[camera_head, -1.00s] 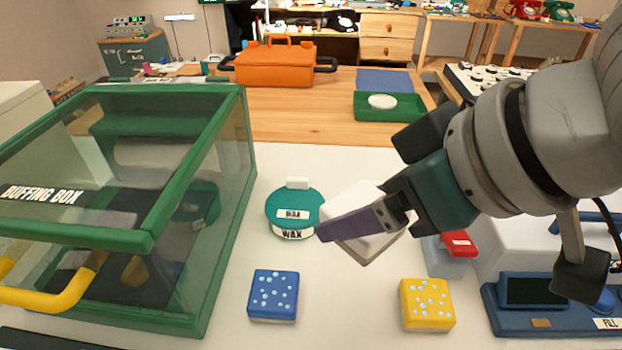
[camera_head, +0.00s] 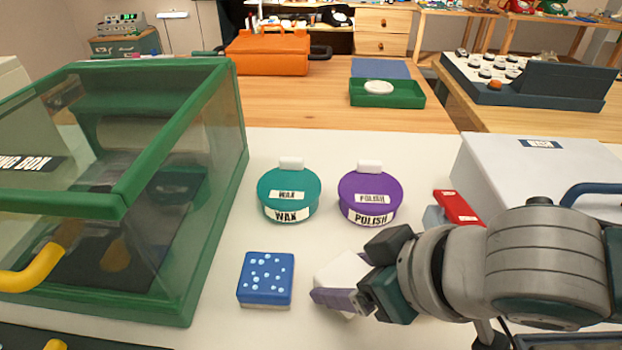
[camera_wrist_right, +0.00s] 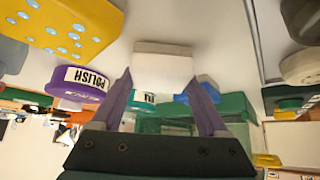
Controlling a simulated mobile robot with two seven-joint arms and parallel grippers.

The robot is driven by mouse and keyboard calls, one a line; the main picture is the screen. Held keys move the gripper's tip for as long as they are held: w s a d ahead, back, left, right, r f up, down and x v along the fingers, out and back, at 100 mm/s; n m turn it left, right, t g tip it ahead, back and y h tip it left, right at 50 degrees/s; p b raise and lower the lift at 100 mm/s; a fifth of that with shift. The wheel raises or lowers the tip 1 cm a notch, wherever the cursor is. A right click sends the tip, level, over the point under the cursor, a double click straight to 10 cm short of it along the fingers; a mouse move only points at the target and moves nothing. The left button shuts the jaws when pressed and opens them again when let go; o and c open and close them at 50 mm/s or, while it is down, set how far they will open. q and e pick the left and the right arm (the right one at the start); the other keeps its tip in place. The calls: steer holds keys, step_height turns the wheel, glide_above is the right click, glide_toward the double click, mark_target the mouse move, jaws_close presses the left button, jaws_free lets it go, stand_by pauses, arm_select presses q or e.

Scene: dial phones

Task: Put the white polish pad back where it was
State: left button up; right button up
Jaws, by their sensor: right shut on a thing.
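My right gripper (camera_head: 340,292) is shut on the white polish pad (camera_head: 334,268), a white block partly hidden by the purple fingers. The pad is right of the blue dotted pad (camera_head: 266,277) and in front of the purple polish tin (camera_head: 370,198). It is tilted in the head view; I cannot tell whether it touches the table. In the right wrist view the white pad (camera_wrist_right: 163,64) sits between both fingertips. That view also shows a yellow dotted pad (camera_wrist_right: 62,26), which my arm hides in the head view. My left gripper is not in view.
A teal wax tin (camera_head: 289,194) stands left of the polish tin. The green buffing box (camera_head: 222,170) with yellow handles fills the left. A grey-white case (camera_head: 500,160) and a red-topped block (camera_head: 458,207) are on the right. The white tabletop between the blue pad and tins is clear.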

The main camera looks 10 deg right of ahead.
steer(key=shift+f, duration=0.1)
steer(key=o, duration=1.4)
steer(key=shift+s+d+r, duration=0.1)
steer(key=shift+s+r, duration=0.05)
steer(key=shift+r, duration=0.3)
steer(key=s+r+p, duration=0.4)
steer(key=s+r, duration=0.3)
steer(key=r, duration=0.4)
steer(key=s+d+m+g+h, duration=0.1)
steer(key=s+d, duration=0.1)
steer(key=s, duration=0.1)
steer(key=s+d+f+m+g+h, duration=0.1)
steer(key=s+d, duration=0.2)
steer(key=s+d+f+m+g+h, duration=0.1)
steer(key=s+d, duration=0.2)
steer(key=shift+f+m, duration=0.1)
steer(key=shift+m, duration=0.3)
